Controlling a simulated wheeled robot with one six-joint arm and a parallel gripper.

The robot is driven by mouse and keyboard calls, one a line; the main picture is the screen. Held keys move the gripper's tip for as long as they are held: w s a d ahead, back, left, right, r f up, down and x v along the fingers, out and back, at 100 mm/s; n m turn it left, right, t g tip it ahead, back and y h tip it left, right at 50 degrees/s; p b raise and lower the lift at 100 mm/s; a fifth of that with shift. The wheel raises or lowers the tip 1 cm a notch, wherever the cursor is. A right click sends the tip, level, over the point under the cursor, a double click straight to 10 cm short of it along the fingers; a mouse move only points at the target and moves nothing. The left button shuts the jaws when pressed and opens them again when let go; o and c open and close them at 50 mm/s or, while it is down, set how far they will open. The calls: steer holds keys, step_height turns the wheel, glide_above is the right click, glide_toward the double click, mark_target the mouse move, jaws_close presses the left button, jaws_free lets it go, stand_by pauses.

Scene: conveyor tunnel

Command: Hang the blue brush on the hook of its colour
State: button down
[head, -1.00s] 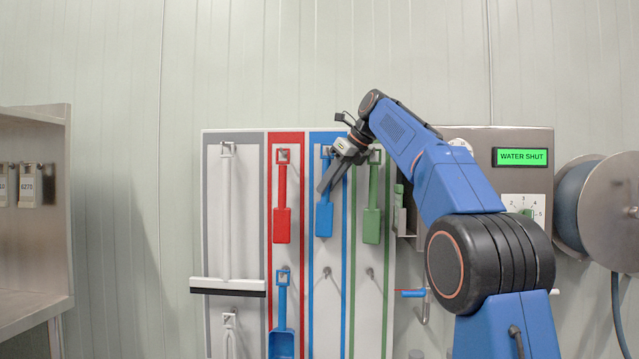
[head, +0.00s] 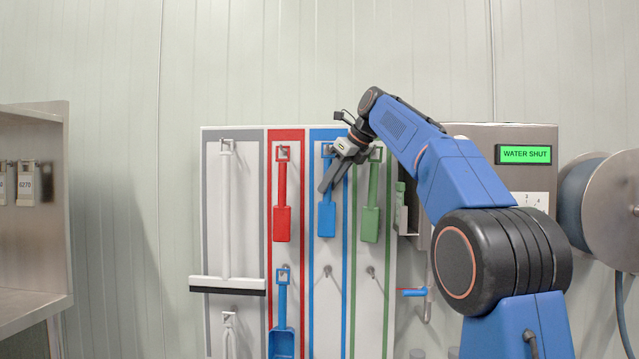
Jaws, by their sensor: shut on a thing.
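The blue brush (head: 326,220) hangs upright in the blue-edged column of the wall board, below the blue strip (head: 318,137). Its square handle loop (head: 326,149) is at the upper hook of that column; whether the hook carries it is too small to tell. My gripper (head: 328,180) comes in from the upper right and is shut on the handle of the blue brush. The fingers hide part of the handle.
A red brush (head: 282,215) and a green brush (head: 371,215) hang close on either side. A blue scoop (head: 282,335) hangs low in the red column. An empty hook (head: 327,271) sits below the blue brush. A white squeegee (head: 226,278) hangs left.

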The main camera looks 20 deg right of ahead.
steer(key=shift+d+f, duration=0.2)
steer(key=shift+f, duration=0.3)
steer(key=shift+d+f, duration=0.2)
steer(key=shift+f, duration=0.25)
steer(key=shift+s+d+f+h, duration=0.15)
steer(key=shift+s+d, duration=0.15)
steer(key=shift+d, duration=0.15)
steer(key=shift+s+d+r+h, duration=0.15)
steer(key=shift+s+d, duration=0.15)
steer(key=shift+d, duration=0.15)
steer(key=shift+s+t, duration=0.2)
steer(key=shift+t, duration=0.1)
steer(key=shift+s+a+r+m+t+y, duration=0.3)
steer(key=shift+s+a+m+t+y, duration=0.15)
steer(key=shift+y, duration=0.25)
steer(key=shift+f, duration=0.1)
steer(key=shift+a+y, duration=0.1)
steer(key=shift+y, duration=0.3)
